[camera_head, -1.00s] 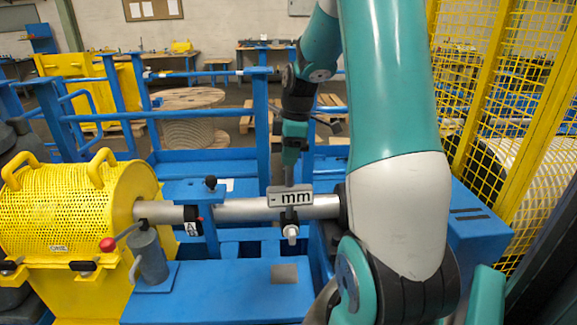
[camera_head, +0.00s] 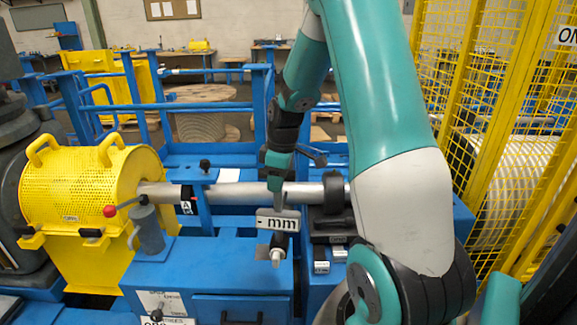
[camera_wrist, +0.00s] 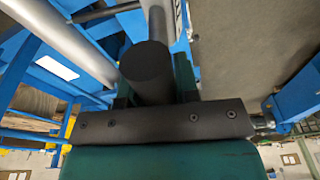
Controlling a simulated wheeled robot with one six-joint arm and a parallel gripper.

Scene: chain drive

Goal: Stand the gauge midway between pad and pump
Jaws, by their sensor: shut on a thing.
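The gauge (camera_head: 278,220) has a pale plate marked "mm" and a dark body below it with a white tip. My gripper (camera_head: 279,195) is shut on its upper part, above the blue bench and in front of the grey shaft. In the wrist view a dark cylinder (camera_wrist: 148,68), seemingly part of the gauge, lies between my fingers. The pump (camera_head: 150,230), a grey cylinder with a red-knobbed lever, stands on the bench to the left. A small grey patch, likely the pad (camera_head: 263,251), shows beside the gauge's lower body and is partly hidden. I cannot tell whether the gauge touches the bench.
The grey shaft (camera_head: 240,194) runs across behind the gauge. A yellow perforated guard (camera_head: 75,192) is at the left. Black blocks (camera_head: 334,228) stand close to the gauge's right. The blue bench top (camera_head: 205,258) is clear between pump and gauge.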

